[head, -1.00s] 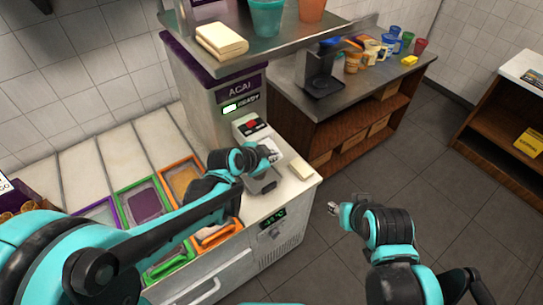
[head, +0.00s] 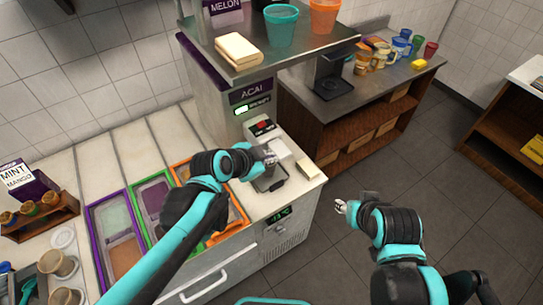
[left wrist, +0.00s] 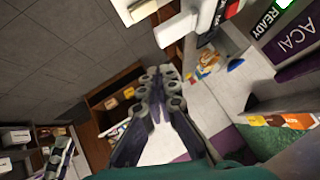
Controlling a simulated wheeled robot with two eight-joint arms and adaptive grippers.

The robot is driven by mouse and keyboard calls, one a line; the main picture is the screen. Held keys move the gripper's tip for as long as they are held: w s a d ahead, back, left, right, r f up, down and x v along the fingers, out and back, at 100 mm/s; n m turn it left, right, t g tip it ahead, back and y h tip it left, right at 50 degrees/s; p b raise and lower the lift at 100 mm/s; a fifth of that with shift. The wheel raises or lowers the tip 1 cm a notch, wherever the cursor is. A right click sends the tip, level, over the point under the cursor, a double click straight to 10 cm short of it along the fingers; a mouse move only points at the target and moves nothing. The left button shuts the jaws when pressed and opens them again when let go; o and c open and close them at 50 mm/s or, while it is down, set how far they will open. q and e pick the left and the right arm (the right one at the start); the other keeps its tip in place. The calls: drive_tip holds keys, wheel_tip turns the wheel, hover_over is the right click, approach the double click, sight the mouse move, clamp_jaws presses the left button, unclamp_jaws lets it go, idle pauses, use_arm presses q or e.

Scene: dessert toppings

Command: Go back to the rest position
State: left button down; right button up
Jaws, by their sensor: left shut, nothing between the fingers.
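My left gripper (head: 268,157) is in front of the acai machine (head: 252,95), above the counter near the machine's lower front. Its fingers are closed together with nothing between them, which also shows in the left wrist view (left wrist: 160,82). My right gripper (head: 341,206) hangs over the floor, right of the counter. It is small in the head view, so I cannot tell whether it is open or shut.
Topping bins with purple, green and orange rims (head: 91,222) sit in the counter under my left arm. A folded cloth (head: 236,47) and two cups (head: 281,27) stand on the shelf above. A side table (head: 387,85) holds several jars.

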idle(0.3)
use_arm(q)
drive_tip(key=s+a+f+n+y+b, duration=0.2)
drive_tip(key=s+a+f+n+b, duration=0.4)
drive_tip(key=a+f+b, duration=0.1)
drive_tip(key=s+a+f+n+g+y+b, duration=0.1)
drive_tip(key=s+a+f+n+y+b, duration=0.2)
drive_tip(key=s+a+f+n+b, duration=0.3)
wheel_tip(320, 180, down, 4)
drive_tip(key=s+a+b, duration=0.1)
drive_tip(key=b, duration=0.2)
drive_tip(key=shift+a+f+n, duration=0.15)
drive_tip(key=shift+f+n, duration=0.1)
drive_tip(key=shift+n, duration=0.05)
